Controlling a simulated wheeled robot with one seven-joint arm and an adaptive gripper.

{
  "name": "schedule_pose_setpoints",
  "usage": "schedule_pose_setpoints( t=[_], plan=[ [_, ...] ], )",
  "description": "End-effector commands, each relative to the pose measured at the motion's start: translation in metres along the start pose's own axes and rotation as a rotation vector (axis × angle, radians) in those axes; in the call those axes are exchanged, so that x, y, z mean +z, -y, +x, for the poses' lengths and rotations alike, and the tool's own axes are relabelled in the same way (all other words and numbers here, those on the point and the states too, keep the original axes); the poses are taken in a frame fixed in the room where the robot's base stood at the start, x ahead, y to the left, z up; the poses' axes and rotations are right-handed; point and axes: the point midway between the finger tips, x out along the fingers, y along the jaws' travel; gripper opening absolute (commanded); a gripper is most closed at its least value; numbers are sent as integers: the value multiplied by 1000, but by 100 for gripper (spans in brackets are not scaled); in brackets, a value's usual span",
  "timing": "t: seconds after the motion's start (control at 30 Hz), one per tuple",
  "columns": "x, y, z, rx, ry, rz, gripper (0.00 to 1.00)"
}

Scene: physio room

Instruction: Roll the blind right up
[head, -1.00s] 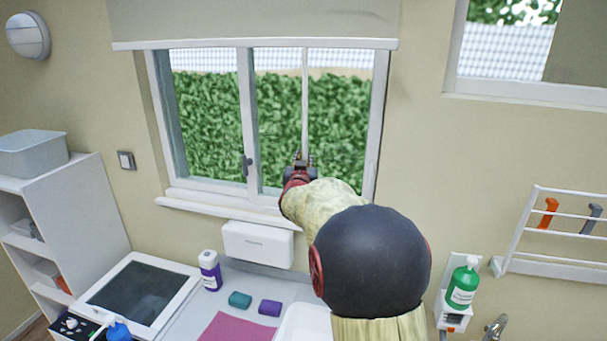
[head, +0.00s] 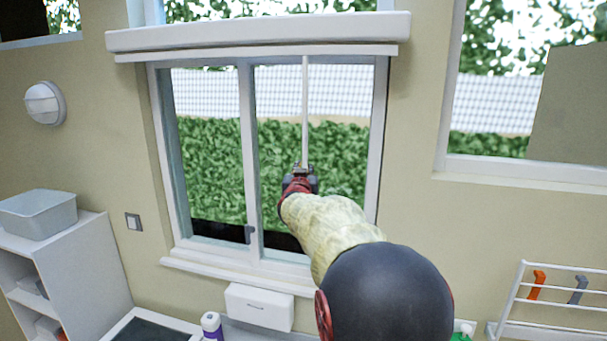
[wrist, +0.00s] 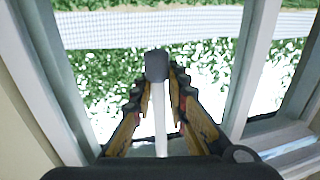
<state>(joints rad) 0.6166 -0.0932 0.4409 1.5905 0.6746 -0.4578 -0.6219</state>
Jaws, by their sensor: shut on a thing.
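The blind's long white casing (head: 260,33) runs across the upper part of the window in the head view. Its bottom rail (head: 255,51) sits directly under the casing, with no fabric visible between them. A thin white wand (head: 305,105) hangs from the right part of the casing. My gripper (head: 302,168) is shut on the wand's lower part. In the wrist view the wand (wrist: 160,130) runs between the jagged fingers (wrist: 160,110), with a dark grey end piece (wrist: 157,65) beyond them. My arm hides part of the lower right window.
The window sill (head: 235,275) and a white box (head: 260,306) lie below. A shelf unit (head: 65,265) with a grey tub (head: 38,213) stands at left. A wall rack (head: 555,305) is at lower right. The space before the glass is clear.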

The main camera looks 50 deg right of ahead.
Motion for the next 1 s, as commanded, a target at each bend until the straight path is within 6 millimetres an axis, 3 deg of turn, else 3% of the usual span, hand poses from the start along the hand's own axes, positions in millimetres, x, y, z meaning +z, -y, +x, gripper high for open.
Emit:
schedule_pose_setpoints(
  t=[0.47,0.5,0.9,1.0],
  plan=[
    [-11,-2,0,3,-9,-1,0],
    [-11,-2,0,4,-9,-1,16],
    [-7,0,0,1,-2,0,38],
    [-7,0,0,1,-2,0,38]
  ],
)
